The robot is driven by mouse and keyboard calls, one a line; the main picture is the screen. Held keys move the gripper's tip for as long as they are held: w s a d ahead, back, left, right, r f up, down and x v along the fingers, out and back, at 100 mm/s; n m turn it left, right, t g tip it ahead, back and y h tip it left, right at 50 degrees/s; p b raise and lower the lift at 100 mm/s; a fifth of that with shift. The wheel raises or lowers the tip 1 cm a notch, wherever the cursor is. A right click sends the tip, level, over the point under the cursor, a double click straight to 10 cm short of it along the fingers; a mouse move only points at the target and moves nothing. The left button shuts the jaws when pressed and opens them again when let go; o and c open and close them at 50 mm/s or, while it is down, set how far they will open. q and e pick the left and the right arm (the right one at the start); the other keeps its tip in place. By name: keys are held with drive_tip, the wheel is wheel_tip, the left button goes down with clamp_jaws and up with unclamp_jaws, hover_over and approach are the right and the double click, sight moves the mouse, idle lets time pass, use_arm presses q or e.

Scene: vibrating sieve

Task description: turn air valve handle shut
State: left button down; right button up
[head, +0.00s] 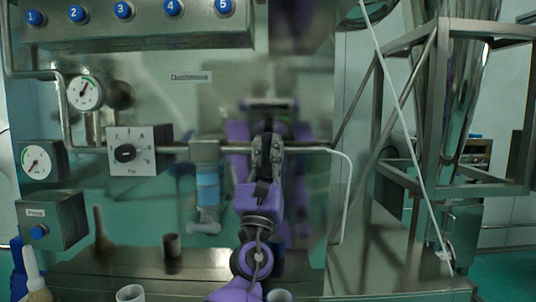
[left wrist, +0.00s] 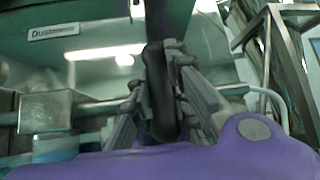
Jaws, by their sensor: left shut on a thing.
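The air valve handle is a dark, elongated lever (left wrist: 157,100), upright between the fingers in the left wrist view. It sits on a thin horizontal metal pipe (head: 305,149) in front of the shiny panel. My left gripper (head: 267,147) is shut on the handle, with a finger on each side; it also shows in the left wrist view (left wrist: 160,85). In the head view the fingers mostly hide the handle and the valve body. My right gripper is in neither view.
Left of the valve are a regulator box with a black knob (head: 134,151), a blue filter cup (head: 207,186) and two gauges (head: 86,92). A white hose (head: 348,185) hangs at the right. Cups and brushes stand on the ledge below. A metal frame (head: 436,120) stands right.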

use_arm(q)
drive_tip(key=shift+y, duration=0.3)
drive_tip(key=c, duration=1.6)
unclamp_jaws()
drive_tip(key=shift+c, duration=0.2)
drive_tip(key=v, duration=1.2)
drive_tip(key=shift+a, duration=0.1)
